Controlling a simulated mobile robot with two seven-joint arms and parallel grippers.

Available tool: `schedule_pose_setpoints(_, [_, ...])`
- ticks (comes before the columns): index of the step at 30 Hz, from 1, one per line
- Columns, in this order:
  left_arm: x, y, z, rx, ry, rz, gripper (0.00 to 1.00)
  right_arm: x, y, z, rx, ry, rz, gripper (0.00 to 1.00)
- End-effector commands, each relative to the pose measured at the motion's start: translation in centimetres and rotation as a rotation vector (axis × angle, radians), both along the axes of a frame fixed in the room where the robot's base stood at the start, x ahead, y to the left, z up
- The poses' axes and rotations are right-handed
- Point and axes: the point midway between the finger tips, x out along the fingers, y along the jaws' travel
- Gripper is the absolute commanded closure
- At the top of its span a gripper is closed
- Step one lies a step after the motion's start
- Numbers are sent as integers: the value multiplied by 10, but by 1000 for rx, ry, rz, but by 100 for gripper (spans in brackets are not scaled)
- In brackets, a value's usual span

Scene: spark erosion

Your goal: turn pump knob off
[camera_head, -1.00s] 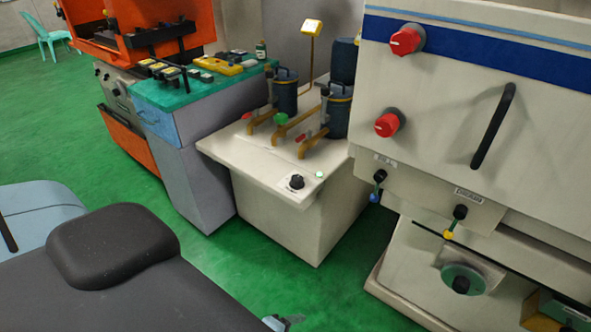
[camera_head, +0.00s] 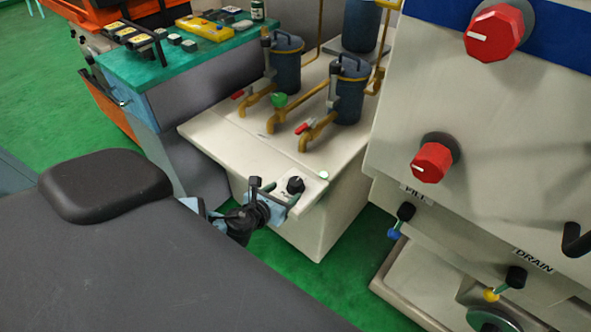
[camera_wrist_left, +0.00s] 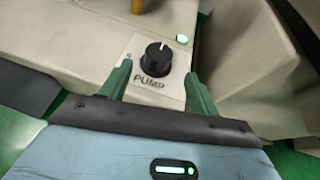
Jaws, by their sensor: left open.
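The black pump knob (camera_head: 295,185) sits on a white plate at the front corner of the beige pump unit (camera_head: 235,150). In the left wrist view the knob (camera_wrist_left: 156,60) stands above the label PUMP, its white mark pointing to the upper right. A small lamp (camera_wrist_left: 182,39) behind it glows green; it also shows in the head view (camera_head: 323,175). My left gripper (camera_head: 274,192) is open at the near side of the knob. In the wrist view its green fingers (camera_wrist_left: 160,85) lie left and right of the knob, their tips just short of it. My right gripper is not in view.
Brown pipes with red-handled valves (camera_head: 305,127) and blue canisters (camera_head: 348,92) stand on the unit behind the knob. The large beige machine (camera_head: 480,130) with red knobs (camera_head: 433,162) rises at right. Green floor (camera_head: 300,290) is open in front.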

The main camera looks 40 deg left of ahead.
Motion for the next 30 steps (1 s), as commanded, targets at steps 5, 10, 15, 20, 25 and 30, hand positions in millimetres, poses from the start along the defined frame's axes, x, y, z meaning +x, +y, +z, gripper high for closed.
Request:
schedule_pose_setpoints(5, [2, 2, 2, 26, -5, -7, 39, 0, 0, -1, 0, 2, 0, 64])
schedule_pose_setpoints(10, [8, 3, -2, 23, -5, -5, 39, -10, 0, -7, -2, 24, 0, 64])
schedule_pose_setpoints(15, [30, 4, -11, 21, -5, -4, 39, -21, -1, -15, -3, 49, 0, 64])
schedule_pose_setpoints(20, [52, 6, -21, 22, -4, -3, 39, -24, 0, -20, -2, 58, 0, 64])
schedule_pose_setpoints(25, [68, 7, -27, 20, -3, -4, 39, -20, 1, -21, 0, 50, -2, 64])
schedule_pose_setpoints(30, [73, 8, -29, 20, -3, -5, 39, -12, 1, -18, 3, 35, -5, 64])
